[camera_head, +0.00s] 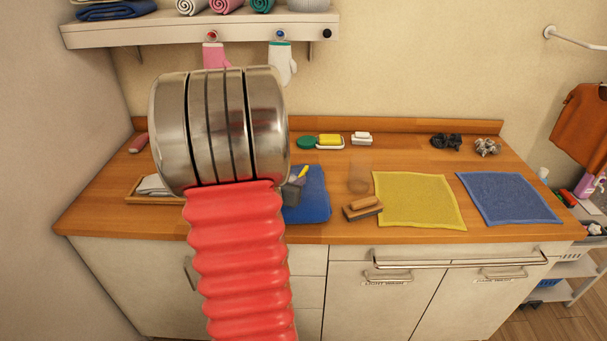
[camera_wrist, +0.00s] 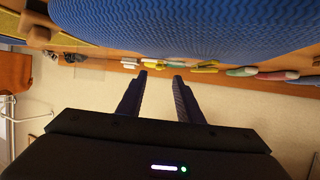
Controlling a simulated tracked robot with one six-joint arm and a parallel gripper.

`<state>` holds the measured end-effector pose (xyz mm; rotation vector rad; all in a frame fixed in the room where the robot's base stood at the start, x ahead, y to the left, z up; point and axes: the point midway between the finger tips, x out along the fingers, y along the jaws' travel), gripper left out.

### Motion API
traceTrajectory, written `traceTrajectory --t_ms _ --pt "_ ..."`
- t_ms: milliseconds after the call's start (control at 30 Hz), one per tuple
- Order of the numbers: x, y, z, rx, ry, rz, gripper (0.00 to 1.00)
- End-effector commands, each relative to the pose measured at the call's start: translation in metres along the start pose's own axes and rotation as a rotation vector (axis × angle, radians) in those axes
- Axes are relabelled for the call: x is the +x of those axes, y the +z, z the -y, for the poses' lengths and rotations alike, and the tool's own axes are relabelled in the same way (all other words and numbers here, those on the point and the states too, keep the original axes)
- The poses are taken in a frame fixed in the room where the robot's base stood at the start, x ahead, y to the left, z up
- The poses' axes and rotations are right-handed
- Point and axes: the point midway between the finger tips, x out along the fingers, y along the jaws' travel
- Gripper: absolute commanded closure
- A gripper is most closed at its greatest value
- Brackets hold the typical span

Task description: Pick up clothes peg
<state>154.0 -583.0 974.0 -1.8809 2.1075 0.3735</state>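I cannot pick out a clothes peg for certain. In the head view a thin yellow item (camera_head: 302,172) stands by a small grey cup (camera_head: 292,193) at the blue folded cloth (camera_head: 318,202); it is too small to identify. In the wrist view, which looks upside down, a small yellow item (camera_wrist: 205,66) lies beyond the fingers among other coloured items, also unclear. My gripper (camera_wrist: 161,75) is open with nothing between its fingers. A blue ribbed surface (camera_wrist: 190,25) fills the top of that view, close by. My arm hides the left-middle of the counter in the head view.
On the wooden counter (camera_head: 460,160) are a yellow cloth (camera_head: 418,199), a blue cloth (camera_head: 508,198), a wooden brush (camera_head: 362,208), a faint clear glass (camera_head: 359,175), a sponge dish (camera_head: 329,141) and dark items (camera_head: 446,140). A wall shelf (camera_head: 200,29) hangs above.

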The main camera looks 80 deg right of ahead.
Motion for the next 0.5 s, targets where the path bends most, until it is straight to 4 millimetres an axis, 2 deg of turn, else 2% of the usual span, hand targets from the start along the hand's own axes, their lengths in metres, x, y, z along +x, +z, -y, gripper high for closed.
traceTrajectory --t_ms 267,500 --pt "0.003 0.001 -0.001 0.0 0.001 0.001 0.67" --pt "0.025 0.004 -0.003 -0.001 0.003 0.002 0.67"
